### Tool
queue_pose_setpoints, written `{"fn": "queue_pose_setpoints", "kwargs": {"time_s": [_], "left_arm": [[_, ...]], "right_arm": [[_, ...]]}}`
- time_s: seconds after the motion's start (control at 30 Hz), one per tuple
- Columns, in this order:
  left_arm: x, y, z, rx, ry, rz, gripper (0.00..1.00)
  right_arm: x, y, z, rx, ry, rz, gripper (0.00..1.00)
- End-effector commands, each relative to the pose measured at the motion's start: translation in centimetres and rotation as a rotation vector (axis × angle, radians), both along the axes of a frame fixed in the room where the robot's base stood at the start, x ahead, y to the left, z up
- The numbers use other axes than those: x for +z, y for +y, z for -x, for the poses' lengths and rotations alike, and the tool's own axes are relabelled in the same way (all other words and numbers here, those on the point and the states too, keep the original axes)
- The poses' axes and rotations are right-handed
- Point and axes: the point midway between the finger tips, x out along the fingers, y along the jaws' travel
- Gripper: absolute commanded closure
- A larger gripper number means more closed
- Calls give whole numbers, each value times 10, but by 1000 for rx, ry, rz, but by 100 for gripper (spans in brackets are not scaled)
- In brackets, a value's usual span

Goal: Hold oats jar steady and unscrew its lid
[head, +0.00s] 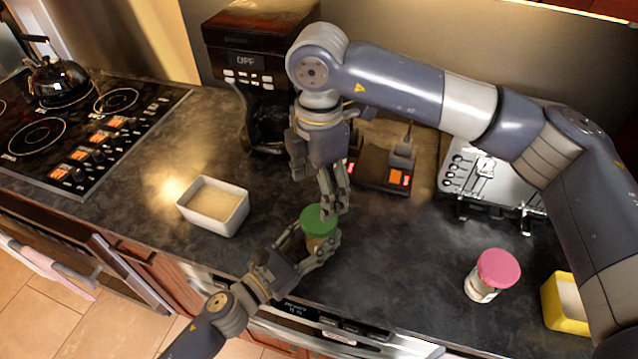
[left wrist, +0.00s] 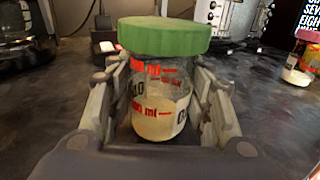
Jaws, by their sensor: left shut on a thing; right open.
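The oats jar (left wrist: 158,108) is clear glass with red volume marks, pale contents low inside and a green lid (head: 318,220). It stands upright on the dark counter near its front edge. My left gripper (head: 318,243) is shut around the jar's body, with one finger on each side in the left wrist view (left wrist: 155,110). The green lid (left wrist: 164,36) sits on the jar's top, above my left fingers. My right gripper (head: 335,195) points down from above, with its fingertips at the lid's far right edge. It is open; contact with the lid is unclear.
A white square container (head: 214,207) stands left of the jar. A jar with a pink lid (head: 497,268) and a yellow container (head: 563,300) stand at the right. A coffee machine (head: 255,70) is behind, a stove (head: 75,130) at the left.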

Motion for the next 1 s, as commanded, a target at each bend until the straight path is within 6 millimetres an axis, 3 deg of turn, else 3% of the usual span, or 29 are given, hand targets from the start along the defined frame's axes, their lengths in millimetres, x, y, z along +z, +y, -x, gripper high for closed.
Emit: {"fn": "queue_pose_setpoints", "kwargs": {"time_s": [0.17, 0.6, 1.0], "left_arm": [[0, 0, 0, 0, -1, 1, 100], [0, 0, 0, 0, -1, 1, 100], [0, 0, 0, 0, -1, 1, 100]], "right_arm": [[-10, 0, 0, -41, 3, 1, 24], [-71, 0, 0, -41, 3, 1, 24], [-80, 0, 0, -39, 0, 0, 24]]}}
